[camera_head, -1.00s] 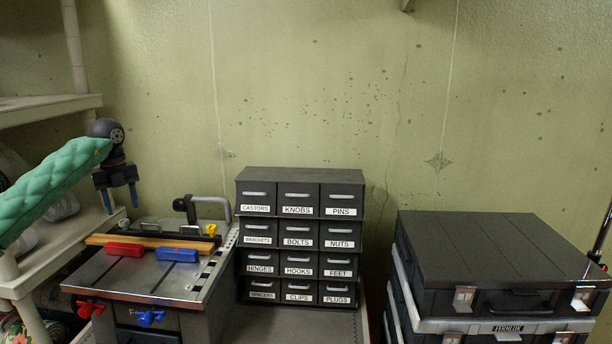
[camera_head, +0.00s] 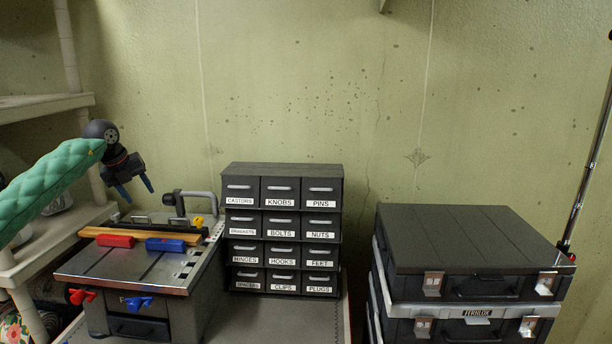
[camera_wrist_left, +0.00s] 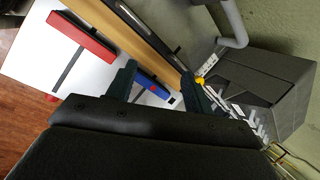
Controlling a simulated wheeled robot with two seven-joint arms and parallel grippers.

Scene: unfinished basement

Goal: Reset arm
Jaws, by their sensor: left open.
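My left arm comes in from the left in a green quilted sleeve. Its left gripper (camera_head: 136,190) hangs in the air above the back left of a small machine table (camera_head: 75,262), with blue-tipped fingers pointing down and tilted to the right. The fingers are apart with nothing between them. In the left wrist view the open fingers of the left gripper (camera_wrist_left: 158,88) show above the machine table, with a blue block (camera_wrist_left: 150,84) seen beyond and between them. My right gripper is not in view.
A red block (camera_head: 115,241) and a blue block lie by a wooden strip on the machine table. A labelled drawer cabinet (camera_head: 281,169) stands right of it. Stacked black cases (camera_head: 470,240) stand at the right. A shelf (camera_head: 40,108) is at the left.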

